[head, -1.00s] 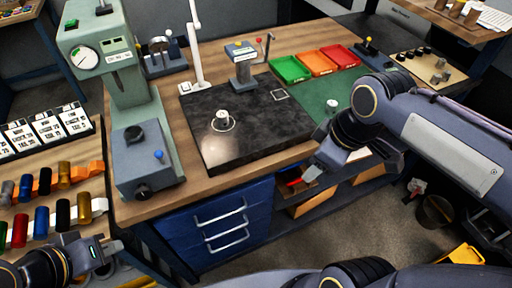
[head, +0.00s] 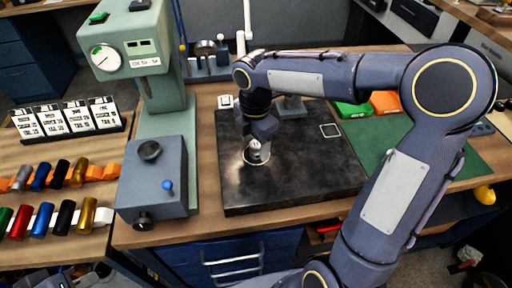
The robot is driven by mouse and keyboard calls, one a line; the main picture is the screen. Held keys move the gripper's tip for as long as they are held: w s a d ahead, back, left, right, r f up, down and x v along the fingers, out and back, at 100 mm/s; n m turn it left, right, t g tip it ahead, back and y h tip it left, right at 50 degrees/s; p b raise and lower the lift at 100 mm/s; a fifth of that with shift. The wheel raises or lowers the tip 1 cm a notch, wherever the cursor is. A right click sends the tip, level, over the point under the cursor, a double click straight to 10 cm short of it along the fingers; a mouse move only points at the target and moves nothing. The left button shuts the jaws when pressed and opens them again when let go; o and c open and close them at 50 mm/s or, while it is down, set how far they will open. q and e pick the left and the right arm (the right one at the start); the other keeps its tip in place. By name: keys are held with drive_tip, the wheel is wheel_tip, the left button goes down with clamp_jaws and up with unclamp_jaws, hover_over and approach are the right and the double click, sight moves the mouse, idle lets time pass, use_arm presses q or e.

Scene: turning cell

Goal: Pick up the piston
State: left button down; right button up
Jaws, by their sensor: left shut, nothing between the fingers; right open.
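The piston (head: 258,154), a small silvery cylinder, stands upright inside a white circle marked on the black surface plate (head: 305,185). My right gripper (head: 258,143) points down right over it and is open, with its fingers at the piston's top. Whether the fingers touch it I cannot tell, as the gripper hides part of it. My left gripper (head: 104,270) shows only in part at the bottom left edge, shut and empty, far from the piston.
A green bench gauge (head: 153,180) with a tall column stands left of the plate. Coloured cylinders (head: 67,218) lie in racks further left. Green and orange trays (head: 384,103) and a green mat (head: 460,170) lie to the right, partly behind my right arm.

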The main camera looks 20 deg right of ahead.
drive_tip(key=shift+f, duration=0.65)
drive_tip(key=c, duration=1.2)
